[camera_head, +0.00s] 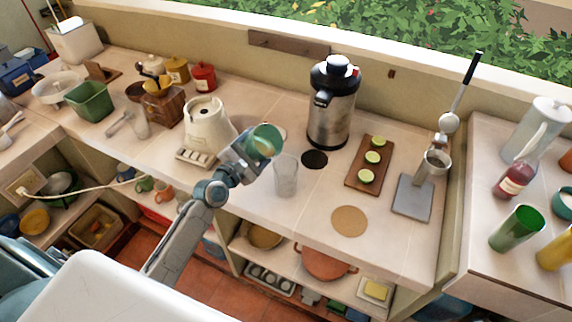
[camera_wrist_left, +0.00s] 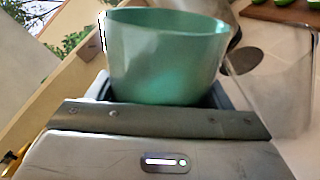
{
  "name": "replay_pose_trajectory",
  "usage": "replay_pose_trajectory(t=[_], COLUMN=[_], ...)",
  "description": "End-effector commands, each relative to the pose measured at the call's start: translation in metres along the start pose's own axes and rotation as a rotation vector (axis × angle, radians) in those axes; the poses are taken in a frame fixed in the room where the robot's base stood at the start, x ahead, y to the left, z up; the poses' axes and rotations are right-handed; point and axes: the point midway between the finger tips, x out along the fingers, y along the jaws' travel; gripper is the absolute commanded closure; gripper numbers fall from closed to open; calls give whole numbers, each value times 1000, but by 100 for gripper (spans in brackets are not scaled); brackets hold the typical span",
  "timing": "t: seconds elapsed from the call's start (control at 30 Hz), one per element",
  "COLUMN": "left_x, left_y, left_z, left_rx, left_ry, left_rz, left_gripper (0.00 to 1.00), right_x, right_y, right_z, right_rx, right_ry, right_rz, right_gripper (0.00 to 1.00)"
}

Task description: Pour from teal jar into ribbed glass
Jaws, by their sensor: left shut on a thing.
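The teal jar (camera_head: 265,139) is held by my left gripper (camera_head: 247,152) above the counter. In the left wrist view the teal jar (camera_wrist_left: 165,55) fills the middle, gripped at its lower part. It tilts toward the right in the head view; its contents cannot be made out. The clear ribbed glass (camera_head: 286,177) stands upright on the counter, just right of and below the jar in the picture. The glass also shows blurred at the right of the left wrist view (camera_wrist_left: 272,75). My right gripper is not in view.
A steel urn (camera_head: 332,105) stands behind the glass, with a dark round mat (camera_head: 314,159) beside it. A white appliance (camera_head: 206,124) stands left of the gripper. A cork mat (camera_head: 349,221) and a board with lime halves (camera_head: 360,182) lie to the right. The counter's front edge is close.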

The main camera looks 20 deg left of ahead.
Motion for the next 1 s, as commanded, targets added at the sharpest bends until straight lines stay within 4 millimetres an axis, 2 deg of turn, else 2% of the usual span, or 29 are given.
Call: replay_pose_trajectory(t=[1.0], left_x=[0], left_y=[7], left_z=[9], left_rx=[140], left_ry=[-2], left_rz=[2], left_gripper=[64], right_x=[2], right_y=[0], right_z=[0], right_rx=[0], right_ry=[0], right_rz=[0], right_gripper=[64])
